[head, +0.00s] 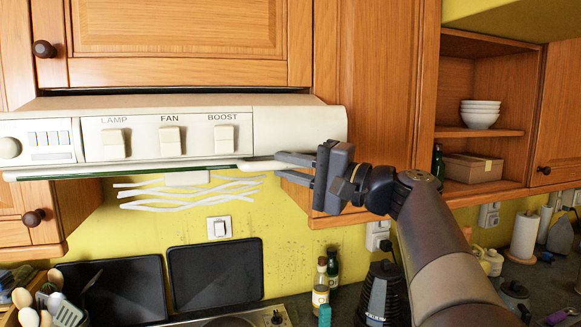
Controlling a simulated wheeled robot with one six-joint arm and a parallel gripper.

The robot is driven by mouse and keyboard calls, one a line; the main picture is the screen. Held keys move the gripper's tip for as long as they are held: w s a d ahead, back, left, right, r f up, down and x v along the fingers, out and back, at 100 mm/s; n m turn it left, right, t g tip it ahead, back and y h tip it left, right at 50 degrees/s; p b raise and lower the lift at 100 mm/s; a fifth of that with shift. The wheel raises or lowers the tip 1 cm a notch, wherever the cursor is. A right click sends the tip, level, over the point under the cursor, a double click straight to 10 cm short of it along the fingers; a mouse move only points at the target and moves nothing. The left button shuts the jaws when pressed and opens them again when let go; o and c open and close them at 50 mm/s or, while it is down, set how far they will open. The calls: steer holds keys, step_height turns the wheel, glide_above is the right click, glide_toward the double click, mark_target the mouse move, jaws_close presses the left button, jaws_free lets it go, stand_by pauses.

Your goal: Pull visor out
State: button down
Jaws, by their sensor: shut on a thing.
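The cooker hood (290,125) is cream, with LAMP, FAN and BOOST switches on its front. The visor (140,170) is a thin strip with a dark green glassy edge and a pale right end, running along the bottom of the hood front. My gripper (281,165) comes in from the right and is shut on the visor at its right end. The fingers partly hide that end. The visor lies close under the hood's front face; its depth under the hood is hidden.
Wooden cupboards stand above and beside the hood. An open shelf (484,134) at right holds white bowls (480,115). Below are the worktop, bottles (321,285), a dark kettle-like appliance (381,295) and utensils (50,305).

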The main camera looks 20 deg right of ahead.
steer(key=shift+s, duration=0.1)
steer(key=s+b, duration=0.3)
steer(key=s, duration=0.4)
steer(key=shift+b, duration=0.35)
steer(key=shift+f, duration=0.1)
steer(key=c, duration=1.4)
jaws_free()
steer(key=shift+s, duration=0.1)
steer(key=shift+o, duration=0.2)
steer(key=b+v, duration=0.3)
steer(key=v, duration=0.8)
